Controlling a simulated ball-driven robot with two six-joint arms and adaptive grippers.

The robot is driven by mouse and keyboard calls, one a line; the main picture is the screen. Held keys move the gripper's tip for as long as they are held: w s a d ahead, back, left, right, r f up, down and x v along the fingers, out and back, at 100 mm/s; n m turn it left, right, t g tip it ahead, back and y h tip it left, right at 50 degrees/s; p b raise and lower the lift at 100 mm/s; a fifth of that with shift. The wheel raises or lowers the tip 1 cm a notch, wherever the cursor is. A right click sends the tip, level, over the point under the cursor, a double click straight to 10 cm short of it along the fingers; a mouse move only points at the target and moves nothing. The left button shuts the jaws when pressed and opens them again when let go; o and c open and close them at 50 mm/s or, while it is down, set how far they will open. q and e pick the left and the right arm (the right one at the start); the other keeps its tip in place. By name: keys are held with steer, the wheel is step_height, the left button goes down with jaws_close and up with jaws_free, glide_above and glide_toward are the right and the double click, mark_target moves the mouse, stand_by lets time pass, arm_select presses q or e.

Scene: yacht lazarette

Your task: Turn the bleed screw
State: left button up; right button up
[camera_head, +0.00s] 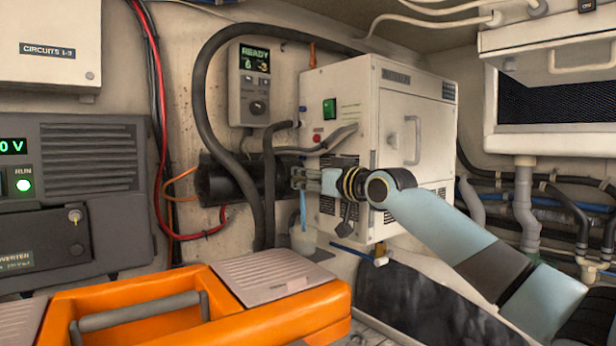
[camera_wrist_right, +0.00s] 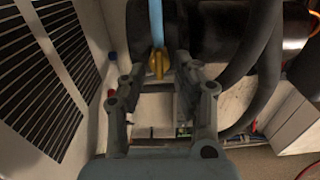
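A small brass piece (camera_wrist_right: 157,65), which looks like the bleed screw, shows in the right wrist view with a light-blue tube (camera_wrist_right: 156,22) running from it. In the head view my right gripper (camera_head: 299,178) reaches left across the front of the white cabinet to the dark cylinder's end; the brass piece cannot be made out there. In the right wrist view my right gripper (camera_wrist_right: 160,70) is open, its fingers on either side of the brass piece with gaps visible. Whether a fingertip touches it I cannot tell. The blue tube (camera_head: 302,212) hangs below the gripper. My left gripper is out of view.
The white cabinet (camera_head: 420,120) stands close behind my right arm. Thick black hoses (camera_head: 198,95) loop beside the dark cylinder (camera_head: 222,180). A small cup (camera_head: 303,240) sits below the tube. An orange tool box (camera_head: 270,325) fills the lower left foreground. A control panel (camera_head: 248,85) reads READY.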

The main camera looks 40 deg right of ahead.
steer(key=shift+c, duration=1.1)
jaws_close()
